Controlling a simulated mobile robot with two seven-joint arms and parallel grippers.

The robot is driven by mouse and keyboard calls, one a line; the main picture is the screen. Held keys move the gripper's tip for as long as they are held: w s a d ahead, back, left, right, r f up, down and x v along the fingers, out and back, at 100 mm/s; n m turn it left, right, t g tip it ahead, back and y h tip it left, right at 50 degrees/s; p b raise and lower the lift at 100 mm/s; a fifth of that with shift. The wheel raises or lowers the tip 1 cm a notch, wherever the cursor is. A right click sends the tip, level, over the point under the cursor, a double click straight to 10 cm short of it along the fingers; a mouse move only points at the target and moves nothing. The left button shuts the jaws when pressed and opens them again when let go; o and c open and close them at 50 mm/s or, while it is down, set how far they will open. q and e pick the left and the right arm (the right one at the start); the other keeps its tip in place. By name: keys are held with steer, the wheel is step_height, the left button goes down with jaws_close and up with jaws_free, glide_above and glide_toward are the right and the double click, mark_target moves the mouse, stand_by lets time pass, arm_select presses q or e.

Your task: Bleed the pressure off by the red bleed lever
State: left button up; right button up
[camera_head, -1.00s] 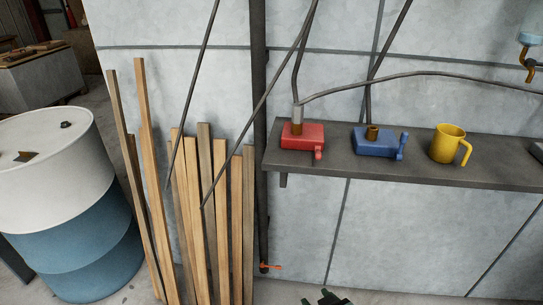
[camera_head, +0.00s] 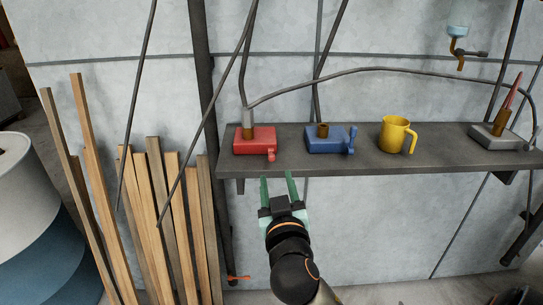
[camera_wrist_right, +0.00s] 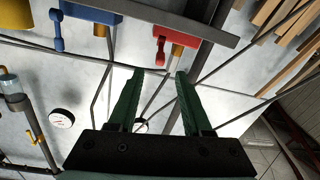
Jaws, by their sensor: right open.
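A red block (camera_head: 254,141) with a small red lever (camera_head: 271,156) on its front right sits at the left end of the dark shelf (camera_head: 390,165). A hose stub stands in its top. In the right wrist view the red block (camera_wrist_right: 182,34) and its lever (camera_wrist_right: 160,52) show at the top, beyond the fingertips. My right gripper (camera_head: 278,174) is open, its green fingers pointing up just below the shelf's front edge, slightly right of the red lever. It also shows in the right wrist view (camera_wrist_right: 160,76), with nothing between the fingers. My left gripper is not in view.
A blue block (camera_head: 326,140) with a blue lever, a yellow mug (camera_head: 396,134) and a grey block (camera_head: 497,137) with a red-tipped handle stand along the shelf. Wooden planks (camera_head: 150,220) lean at left beside a vertical pipe. Hoses cross above the shelf.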

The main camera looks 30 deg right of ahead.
mark_target(271, 158)
steer(key=p+x, duration=0.1)
steer(key=x, duration=0.9)
steer(key=shift+a, duration=0.1)
jaws_close()
stand_by(1.1)
